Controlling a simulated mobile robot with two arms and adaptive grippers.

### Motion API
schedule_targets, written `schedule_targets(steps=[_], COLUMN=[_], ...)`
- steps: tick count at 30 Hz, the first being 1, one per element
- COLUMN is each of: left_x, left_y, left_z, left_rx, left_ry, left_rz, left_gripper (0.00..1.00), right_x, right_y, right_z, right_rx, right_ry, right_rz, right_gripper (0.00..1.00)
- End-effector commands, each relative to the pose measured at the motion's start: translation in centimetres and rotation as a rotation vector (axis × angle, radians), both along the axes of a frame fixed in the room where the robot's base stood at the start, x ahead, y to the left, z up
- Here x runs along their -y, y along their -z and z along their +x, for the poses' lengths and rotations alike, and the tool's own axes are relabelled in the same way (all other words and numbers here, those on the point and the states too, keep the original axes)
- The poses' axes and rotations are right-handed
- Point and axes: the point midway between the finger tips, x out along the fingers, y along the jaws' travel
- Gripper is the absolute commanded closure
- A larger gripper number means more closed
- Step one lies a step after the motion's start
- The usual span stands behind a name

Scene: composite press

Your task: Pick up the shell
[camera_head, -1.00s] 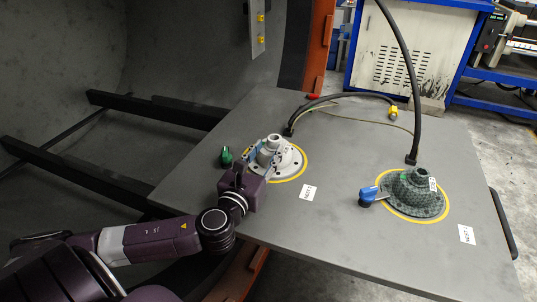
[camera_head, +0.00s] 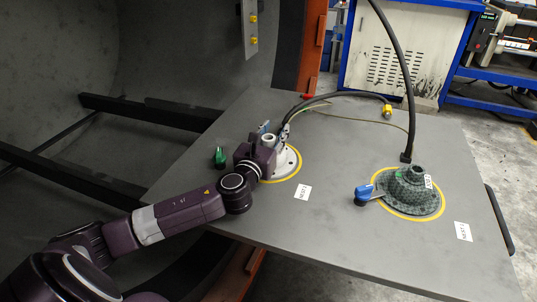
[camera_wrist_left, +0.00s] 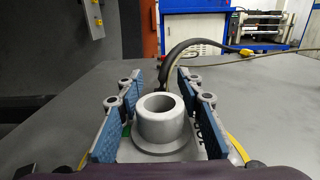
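A pale grey flanged piece with a hollow upright neck (camera_head: 288,162) stands inside the left yellow ring on the grey table. My left gripper (camera_head: 267,144) is at its neck. In the left wrist view, the two blue-padded fingers (camera_wrist_left: 160,104) stand on either side of the neck (camera_wrist_left: 160,128), with gaps between pads and neck; the gripper is open. The gripper hides part of the piece in the head view. A dark green mottled, dome-shaped piece with a neck (camera_head: 412,196) sits in the right yellow ring. I cannot tell which piece is the shell. My right gripper is out of view.
A blue-handled part (camera_head: 365,193) sits beside the mottled piece, and a green knob (camera_head: 220,157) stands left of the grey piece. Black hoses (camera_head: 411,110) run across the back and near the grey piece. The table's front middle is clear.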

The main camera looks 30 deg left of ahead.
Motion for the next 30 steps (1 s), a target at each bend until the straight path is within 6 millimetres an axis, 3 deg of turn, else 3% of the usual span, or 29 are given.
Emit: schedule_targets(steps=[7,16,30], left_x=[0.01,0.0,-0.02], left_y=[0.0,0.01,-0.23], left_z=[0.1,0.08,0.1], left_rx=[0.0,0.0,0.002], left_ry=[0.001,0.0,0.0], left_rz=[0.0,0.0,0.001], left_gripper=[0.66,0.99,1.0], right_x=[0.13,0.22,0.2], right_y=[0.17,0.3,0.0], right_z=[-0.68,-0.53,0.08], right_rx=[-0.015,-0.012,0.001], right_ry=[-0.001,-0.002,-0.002], right_rz=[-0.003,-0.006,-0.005], right_gripper=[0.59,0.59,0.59])
